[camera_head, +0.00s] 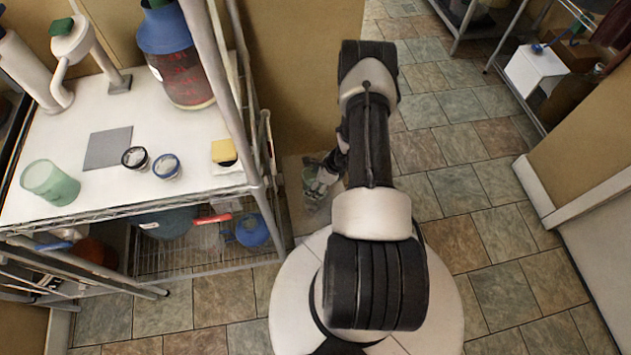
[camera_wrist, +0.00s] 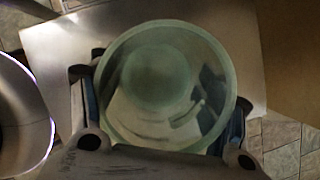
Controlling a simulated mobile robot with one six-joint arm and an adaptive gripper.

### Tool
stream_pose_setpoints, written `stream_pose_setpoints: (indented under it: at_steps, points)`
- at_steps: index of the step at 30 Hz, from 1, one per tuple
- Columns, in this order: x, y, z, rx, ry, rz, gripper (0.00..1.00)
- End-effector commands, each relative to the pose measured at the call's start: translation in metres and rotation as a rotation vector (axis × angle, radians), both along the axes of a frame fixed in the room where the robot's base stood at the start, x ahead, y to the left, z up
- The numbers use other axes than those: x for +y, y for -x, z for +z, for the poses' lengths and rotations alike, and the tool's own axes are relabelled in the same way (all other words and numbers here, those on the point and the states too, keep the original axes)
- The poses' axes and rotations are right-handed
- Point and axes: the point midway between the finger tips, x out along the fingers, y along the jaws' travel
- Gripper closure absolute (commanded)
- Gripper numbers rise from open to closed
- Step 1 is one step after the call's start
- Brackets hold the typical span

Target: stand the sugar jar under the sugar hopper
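My gripper (camera_head: 318,182) is shut on a green glass jar (camera_head: 308,176), beside the wire rack and low to its right. In the wrist view the jar (camera_wrist: 160,82) is seen from above, with its round mouth between my two fingers; it looks empty. A second green glass jar (camera_head: 50,182) stands upright on the white tabletop at left. No label tells which one is the sugar jar. A white spouted fixture with a green top (camera_head: 70,38) stands at the back left of the tabletop; I cannot tell whether it is the sugar hopper.
The white tabletop (camera_head: 60,130) holds a grey square mat (camera_head: 108,148), two small lidded cups (camera_head: 166,166), a yellow sponge (camera_head: 223,151) and a blue-topped carboy (camera_head: 180,60). Rack posts edge it. A right-hand shelf holds a white box (camera_head: 535,70). Tiled floor (camera_head: 460,190) is clear.

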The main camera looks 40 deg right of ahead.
Motion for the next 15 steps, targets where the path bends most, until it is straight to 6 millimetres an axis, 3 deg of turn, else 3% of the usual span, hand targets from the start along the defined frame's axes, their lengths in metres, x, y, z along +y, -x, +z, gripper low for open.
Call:
stream_pose_setpoints:
  at_steps: [9,15]
  points:
    - [0.0001,0.0001,0.0003,0.0,0.0,0.0,0.1]
    - [0.0001,0.0001,0.0003,0.0,0.0,0.0,0.1]
